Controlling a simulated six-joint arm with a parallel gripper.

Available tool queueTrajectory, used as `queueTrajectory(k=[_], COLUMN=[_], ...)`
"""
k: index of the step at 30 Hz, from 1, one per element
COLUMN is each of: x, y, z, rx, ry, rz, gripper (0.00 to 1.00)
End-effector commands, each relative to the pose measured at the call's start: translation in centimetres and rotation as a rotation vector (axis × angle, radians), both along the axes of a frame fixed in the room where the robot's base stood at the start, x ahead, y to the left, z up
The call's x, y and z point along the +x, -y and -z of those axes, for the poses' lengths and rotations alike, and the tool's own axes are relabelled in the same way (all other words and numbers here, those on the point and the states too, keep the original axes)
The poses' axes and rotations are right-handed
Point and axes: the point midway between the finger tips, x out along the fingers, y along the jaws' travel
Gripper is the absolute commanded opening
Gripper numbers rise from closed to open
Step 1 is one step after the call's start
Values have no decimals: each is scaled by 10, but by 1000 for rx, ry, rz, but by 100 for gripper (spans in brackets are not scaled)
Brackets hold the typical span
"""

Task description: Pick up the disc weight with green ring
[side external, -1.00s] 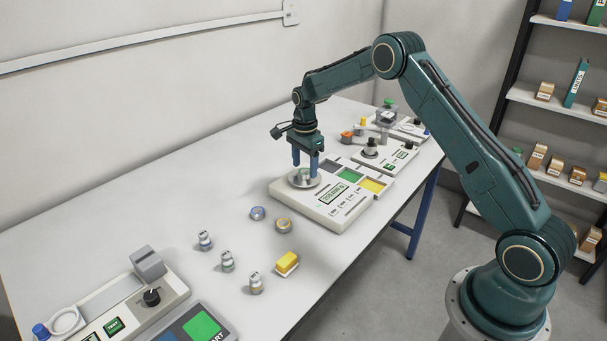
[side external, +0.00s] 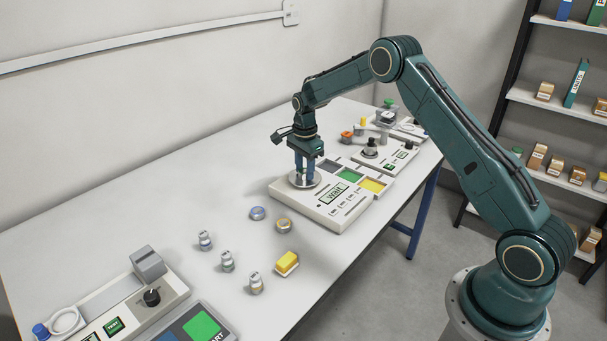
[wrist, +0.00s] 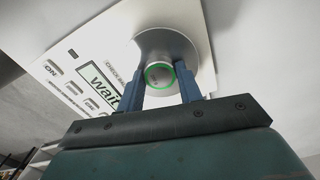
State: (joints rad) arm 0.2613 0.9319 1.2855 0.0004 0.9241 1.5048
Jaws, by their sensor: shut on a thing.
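The disc weight with green ring (wrist: 160,75) is a grey metal disc with a green circle on its top. It sits on the round pan (wrist: 178,45) of the check balance (side external: 322,211). My gripper (wrist: 166,88) is shut on the disc weight, with one blue finger on each side of it. In the side external view my gripper (side external: 304,180) points down over the pan, and its fingers largely hide the weight there. The balance's display (side external: 333,193) reads "wait".
A blue-ringed disc (side external: 258,213) and a yellow-ringed disc (side external: 284,225) lie left of the balance. Several small bottle-shaped weights (side external: 228,261) and a yellow block (side external: 287,262) stand nearer. Grey, green and yellow pads (side external: 349,175) lie right of the balance. The table's left rear is clear.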

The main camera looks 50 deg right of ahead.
Motion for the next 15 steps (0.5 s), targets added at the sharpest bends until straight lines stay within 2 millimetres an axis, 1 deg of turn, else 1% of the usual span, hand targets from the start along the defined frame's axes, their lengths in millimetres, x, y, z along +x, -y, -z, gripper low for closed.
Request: queueTrajectory(k=[8,11,15], x=[0,1,1], y=[0,0,0], z=[-2,-5,-15], rx=[0,-1,-1], ry=[2,3,3], rz=[0,0,0], gripper=[3,3,3])
